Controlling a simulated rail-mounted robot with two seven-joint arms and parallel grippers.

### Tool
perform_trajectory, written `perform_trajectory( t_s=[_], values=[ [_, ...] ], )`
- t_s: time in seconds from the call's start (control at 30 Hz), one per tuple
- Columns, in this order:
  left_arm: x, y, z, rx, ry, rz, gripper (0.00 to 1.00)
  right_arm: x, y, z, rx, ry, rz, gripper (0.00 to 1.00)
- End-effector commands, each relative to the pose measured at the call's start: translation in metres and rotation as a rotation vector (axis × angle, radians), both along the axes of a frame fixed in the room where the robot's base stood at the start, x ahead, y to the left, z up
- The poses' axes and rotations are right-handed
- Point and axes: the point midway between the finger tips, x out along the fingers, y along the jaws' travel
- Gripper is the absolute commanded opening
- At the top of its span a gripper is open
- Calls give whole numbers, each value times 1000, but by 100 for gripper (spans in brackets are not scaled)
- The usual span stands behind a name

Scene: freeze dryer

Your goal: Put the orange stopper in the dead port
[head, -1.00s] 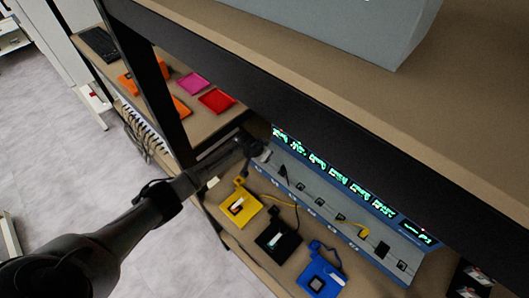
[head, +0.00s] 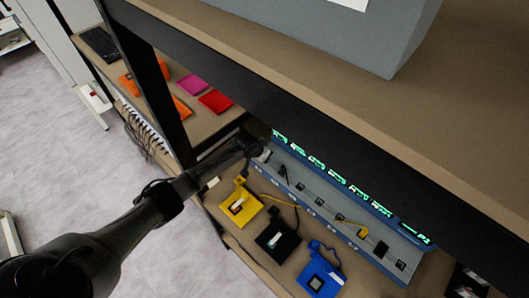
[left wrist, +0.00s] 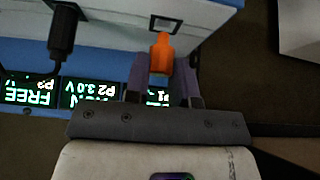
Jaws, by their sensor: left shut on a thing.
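The orange stopper (left wrist: 161,52) is held between the two fingers of my left gripper (left wrist: 161,75), which is shut on it. Its narrow end points at a dark square port (left wrist: 165,24) on the pale panel. It looks apart from that port, though the depth is hard to judge. In the head view my left gripper (head: 256,148) is at the far left end of the blue-edged port unit (head: 320,193); the stopper is not visible there. The P1 display is partly hidden by the gripper. P2 reads 3.0 V and P3 reads FREE. My right gripper is not in view.
A black plug (left wrist: 63,35) with a cable sits beside the port. Yellow (head: 240,206), black (head: 277,240) and blue (head: 320,275) devices lie on the shelf before the unit. A dark shelf beam (head: 300,110) runs above it. Coloured trays lie further left.

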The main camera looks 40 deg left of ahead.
Motion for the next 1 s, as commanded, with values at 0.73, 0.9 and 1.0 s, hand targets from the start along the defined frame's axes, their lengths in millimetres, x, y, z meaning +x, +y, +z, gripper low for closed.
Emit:
perform_trajectory(
  t_s=[0.73, 0.9, 1.0],
  values=[
    [0, 0, -7, 0, 0, 0, 1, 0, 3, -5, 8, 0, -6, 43],
    [0, 0, -10, 0, 0, 0, 1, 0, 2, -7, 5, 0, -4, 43],
    [0, 0, -12, 0, 0, 0, 1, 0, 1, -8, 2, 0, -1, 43]
  ],
)
